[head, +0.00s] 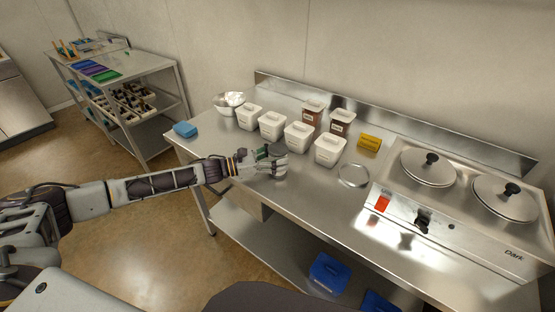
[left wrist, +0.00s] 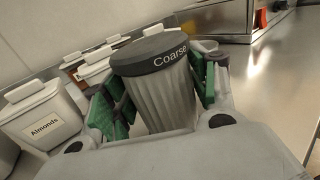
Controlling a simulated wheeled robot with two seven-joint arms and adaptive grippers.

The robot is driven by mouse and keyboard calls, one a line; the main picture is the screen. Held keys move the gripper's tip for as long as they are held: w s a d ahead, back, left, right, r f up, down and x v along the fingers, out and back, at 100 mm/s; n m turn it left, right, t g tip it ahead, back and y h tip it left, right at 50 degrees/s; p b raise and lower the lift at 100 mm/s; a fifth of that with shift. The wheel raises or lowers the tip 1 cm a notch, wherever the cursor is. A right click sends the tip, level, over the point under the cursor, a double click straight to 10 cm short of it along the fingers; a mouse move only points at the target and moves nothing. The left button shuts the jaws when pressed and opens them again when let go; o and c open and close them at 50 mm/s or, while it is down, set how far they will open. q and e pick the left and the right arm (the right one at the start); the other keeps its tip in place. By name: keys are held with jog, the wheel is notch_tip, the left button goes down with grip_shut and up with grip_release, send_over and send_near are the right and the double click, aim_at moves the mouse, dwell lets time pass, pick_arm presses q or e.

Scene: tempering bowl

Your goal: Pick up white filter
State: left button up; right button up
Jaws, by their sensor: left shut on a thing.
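A pale, ribbed, tapered filter (left wrist: 161,97) with a dark grey top marked "Coarse" stands between the green-padded fingers of my left gripper (left wrist: 158,88) in the left wrist view. The fingers are shut on it, one on each side. In the head view, my left gripper (head: 268,166) is over the front part of the steel counter, and the filter's dark top (head: 277,149) shows at its far side. The fingers hide much of the filter there, and I cannot tell whether its base touches the counter. My right gripper is not in view.
Several white lidded tubs (head: 299,136) stand behind the gripper; one is labelled "Almonds" (left wrist: 42,128). A metal bowl (head: 228,103) and blue item (head: 185,130) are at left. A clear round dish (head: 353,175) and a unit with two lidded pots (head: 428,167) are right.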

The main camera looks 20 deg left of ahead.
pick_arm(q)
jog(key=shift+r, duration=0.6)
notch_tip(320, 180, up, 8)
jog(key=shift+r, duration=0.35)
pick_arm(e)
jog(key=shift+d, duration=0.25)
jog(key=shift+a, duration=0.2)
